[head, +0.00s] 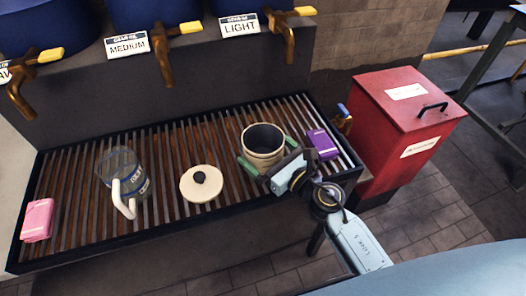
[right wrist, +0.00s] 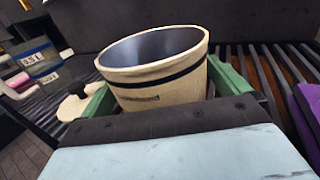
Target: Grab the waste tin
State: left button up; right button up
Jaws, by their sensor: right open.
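The waste tin, a cream open-topped tin (head: 262,157) with a dark band and dark inside, stands upright on the slatted rack. It fills the middle of the right wrist view (right wrist: 160,88). My right gripper (head: 269,158) is open, with its green fingers on either side of the tin; in the wrist view the gripper (right wrist: 164,84) straddles its lower body. I cannot tell whether the fingers touch it. A cream lid with a black knob (head: 198,187) lies on the rack left of the tin. My left gripper is not in view.
A clear jug with a white handle (head: 122,176) and a pink pack (head: 38,219) are left on the rack (head: 165,215). A purple pack (head: 321,144) is close right of the tin. A red lidded box (head: 397,130) stands beyond the rack's right end. Brass taps (head: 163,55) overhang the back.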

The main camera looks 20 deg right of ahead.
jog(key=shift+w+a, duration=0.25)
jog(key=shift+w, duration=0.15)
jog(key=c, duration=0.7)
jog(key=shift+c, duration=0.9)
jog(key=shift+r, duration=0.15)
